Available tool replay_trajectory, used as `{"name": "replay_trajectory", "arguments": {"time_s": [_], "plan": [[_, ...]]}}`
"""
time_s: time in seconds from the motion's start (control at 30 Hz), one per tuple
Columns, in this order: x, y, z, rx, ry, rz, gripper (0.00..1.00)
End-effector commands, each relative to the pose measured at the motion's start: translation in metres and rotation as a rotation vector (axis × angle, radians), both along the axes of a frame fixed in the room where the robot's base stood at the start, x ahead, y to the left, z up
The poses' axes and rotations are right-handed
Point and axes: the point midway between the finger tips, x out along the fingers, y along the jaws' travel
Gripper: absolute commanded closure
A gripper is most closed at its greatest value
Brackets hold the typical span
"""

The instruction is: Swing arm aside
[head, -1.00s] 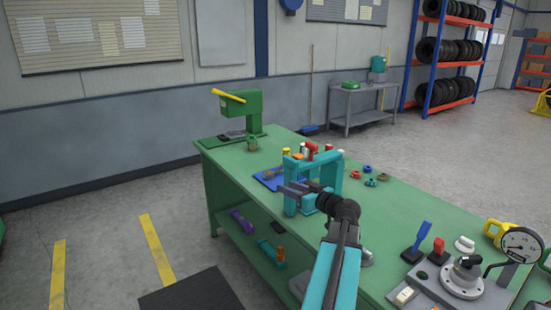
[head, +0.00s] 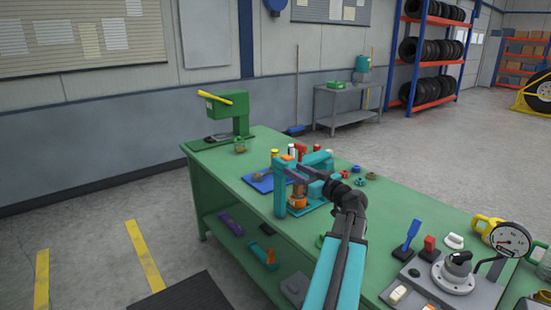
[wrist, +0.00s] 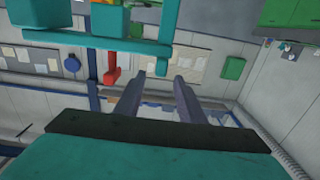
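A teal fixture (head: 280,190) stands on the green bench, with an upright on its left and a teal bar across its top. An orange-brown cylindrical part (head: 297,198) sits low inside it. My gripper (head: 306,174) is at the fixture's near right side, with its dark fingers pointing left, below the top bar. The teal bar (wrist: 120,48) crosses beyond the fingertips. Whether a finger touches the fixture, I cannot tell.
A blue tray (head: 258,184) lies behind the fixture. A red-handled tool (wrist: 112,80) shows in the wrist view. A green press (head: 228,115) stands at the bench's far end. A gauge (head: 510,240) and a round metal flange unit (head: 455,272) are at the near right.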

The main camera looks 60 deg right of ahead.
Motion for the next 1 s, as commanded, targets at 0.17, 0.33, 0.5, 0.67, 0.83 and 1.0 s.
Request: {"name": "replay_trajectory", "arguments": {"time_s": [0.17, 0.33, 0.5, 0.67, 0.83, 1.0], "plan": [[0.020, -0.006, 0.002, 0.002, -0.001, 0.003, 0.64], [0.043, -0.014, 0.002, 0.001, 0.000, 0.004, 0.64], [0.066, -0.022, 0.002, 0.002, 0.000, 0.004, 0.64], [0.088, -0.029, 0.002, 0.001, 0.001, 0.004, 0.64], [0.108, -0.035, 0.002, 0.001, 0.001, 0.004, 0.64], [0.120, -0.039, 0.001, 0.001, 0.000, 0.003, 0.64]]}}
